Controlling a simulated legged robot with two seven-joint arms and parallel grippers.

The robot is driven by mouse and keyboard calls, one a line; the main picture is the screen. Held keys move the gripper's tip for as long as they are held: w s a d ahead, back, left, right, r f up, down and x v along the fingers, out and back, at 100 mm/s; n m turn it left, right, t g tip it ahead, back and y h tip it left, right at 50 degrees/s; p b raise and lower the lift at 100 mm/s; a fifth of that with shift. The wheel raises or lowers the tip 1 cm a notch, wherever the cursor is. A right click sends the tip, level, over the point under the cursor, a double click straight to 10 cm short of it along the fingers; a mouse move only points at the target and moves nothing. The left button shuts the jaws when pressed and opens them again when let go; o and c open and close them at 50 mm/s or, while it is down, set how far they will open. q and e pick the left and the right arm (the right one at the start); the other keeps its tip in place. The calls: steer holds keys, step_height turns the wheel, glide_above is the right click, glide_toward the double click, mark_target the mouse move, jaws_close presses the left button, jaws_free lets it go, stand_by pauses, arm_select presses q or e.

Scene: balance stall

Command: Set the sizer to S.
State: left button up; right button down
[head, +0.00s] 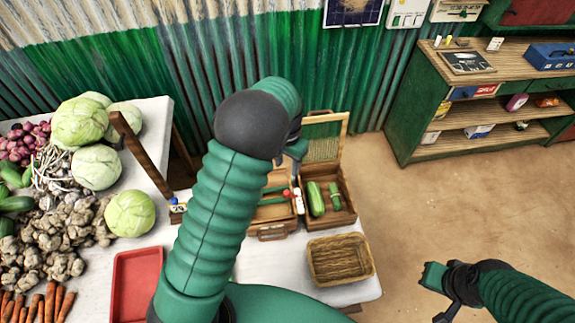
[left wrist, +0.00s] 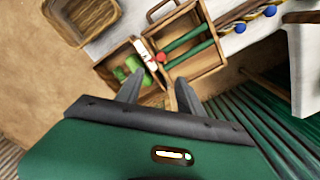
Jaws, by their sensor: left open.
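A white piece (left wrist: 146,55) sits beside the red knob (left wrist: 160,57), on the divider. I cannot read any size letters. My left gripper (head: 297,160) is above the box, partly hidden by its own arm in the head view. In the left wrist view its fingers (left wrist: 158,92) are apart and empty, short of the knob. My right gripper (head: 440,293) hangs over the floor, away from the table.
A compartment (head: 345,216) with green vegetables adjoins the sizer, a raised lid behind it. A wicker basket (head: 340,260) stands in front and a red tray (head: 137,285) at left. Vegetables crowd the table's left. A wooden shelf (head: 480,96) stands at back right; the floor between is clear.

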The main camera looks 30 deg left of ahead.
arm_select(q)
steer(key=shift+r, duration=0.2)
steer(key=b, duration=0.4)
glide_above(287, 192)
step_height(287, 192, down, 4)
step_height(287, 192, down, 12)
steer(key=shift+d+r+p, duration=0.1)
steer(key=shift+d+p, duration=0.05)
steer(key=shift+p, duration=0.8)
steer(key=shift+f, duration=0.45)
steer(key=shift+s+a+f, duration=0.1)
steer(key=shift+a+f, duration=0.1)
steer(key=shift+a, duration=0.05)
arm_select(e)
steer(key=shift+w+a+f, duration=0.1)
steer(key=shift+a+f, duration=0.2)
steer(key=shift+f, duration=0.25)
steer(key=shift+w+a+f, duration=0.1)
steer(key=shift+a+f, duration=0.2)
steer(key=shift+f, duration=0.2)
arm_select(q)
steer(key=shift+d, duration=0.15)
steer(key=c, duration=0.9)
jaws_close()
arm_select(e)
steer(key=shift+d, duration=0.15)
arm_select(q)
steer(key=shift+r, duration=0.1)
